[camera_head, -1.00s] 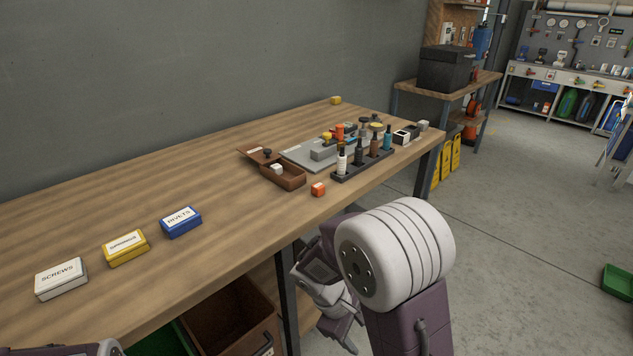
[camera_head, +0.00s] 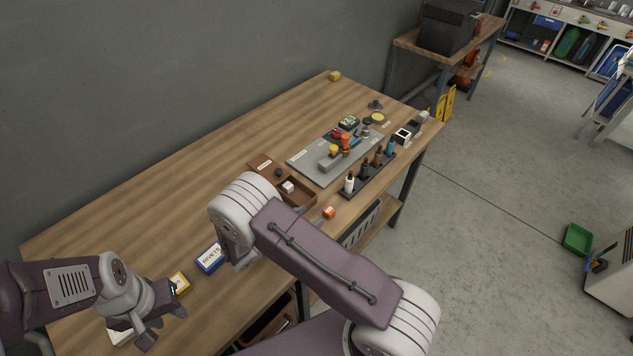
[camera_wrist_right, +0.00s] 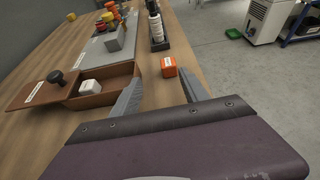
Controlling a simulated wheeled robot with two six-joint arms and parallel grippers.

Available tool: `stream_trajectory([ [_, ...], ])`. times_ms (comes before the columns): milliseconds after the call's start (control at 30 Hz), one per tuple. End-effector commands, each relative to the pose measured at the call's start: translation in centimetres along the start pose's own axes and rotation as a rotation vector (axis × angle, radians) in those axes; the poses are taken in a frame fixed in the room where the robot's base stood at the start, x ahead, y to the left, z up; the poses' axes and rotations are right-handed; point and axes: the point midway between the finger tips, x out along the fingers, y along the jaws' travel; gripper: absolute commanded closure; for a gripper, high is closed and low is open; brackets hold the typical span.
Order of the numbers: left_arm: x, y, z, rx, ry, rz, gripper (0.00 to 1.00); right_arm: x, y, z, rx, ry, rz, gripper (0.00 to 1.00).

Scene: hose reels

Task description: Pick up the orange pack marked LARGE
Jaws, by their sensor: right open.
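The small orange pack (camera_head: 328,212) lies on the workbench near its front edge, just in front of the brown wooden box. Its white label is too small to read. In the right wrist view the pack (camera_wrist_right: 169,67) is ahead of my right gripper (camera_wrist_right: 161,88), which is open and empty, with the pack beyond the fingertips.
A blue RIVETS box (camera_head: 210,257) and a yellow box (camera_head: 180,284) lie nearer. The bench's back left is clear.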

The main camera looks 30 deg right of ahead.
Motion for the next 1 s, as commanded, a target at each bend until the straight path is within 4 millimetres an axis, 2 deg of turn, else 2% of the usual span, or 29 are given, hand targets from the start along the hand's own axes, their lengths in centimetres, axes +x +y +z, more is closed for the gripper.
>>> stream_trajectory([
  [133, -0.1, 0.0, 0.1, 0.0, -0.001, 0.0, 0.64, 0.3, -0.1, -0.1, -0.003, 0.0, -0.001, 0.47],
  [333, -1.0, 0.0, 0.0, 0.0, -0.001, 0.0, 0.64, 3.3, -0.1, 0.0, -0.002, 0.0, -0.003, 0.47],
  [533, -1.2, 0.0, -0.1, 0.0, -0.001, 0.0, 0.64, 4.2, -0.1, -0.1, -0.001, 0.001, -0.002, 0.47],
  [700, -2.6, 0.1, -0.2, 0.0, 0.0, 0.0, 0.64, 7.3, -0.1, -0.4, -0.001, 0.001, -0.006, 0.47],
  [800, -2.7, 0.1, -0.2, 0.0, 0.0, 0.0, 0.64, 8.6, 0.0, -0.5, -0.001, 0.001, -0.004, 0.47],
  [1000, -2.6, 0.1, -0.2, 0.0, -0.001, 0.0, 0.64, 9.1, 0.1, -0.6, 0.0, 0.001, -0.001, 0.47],
])
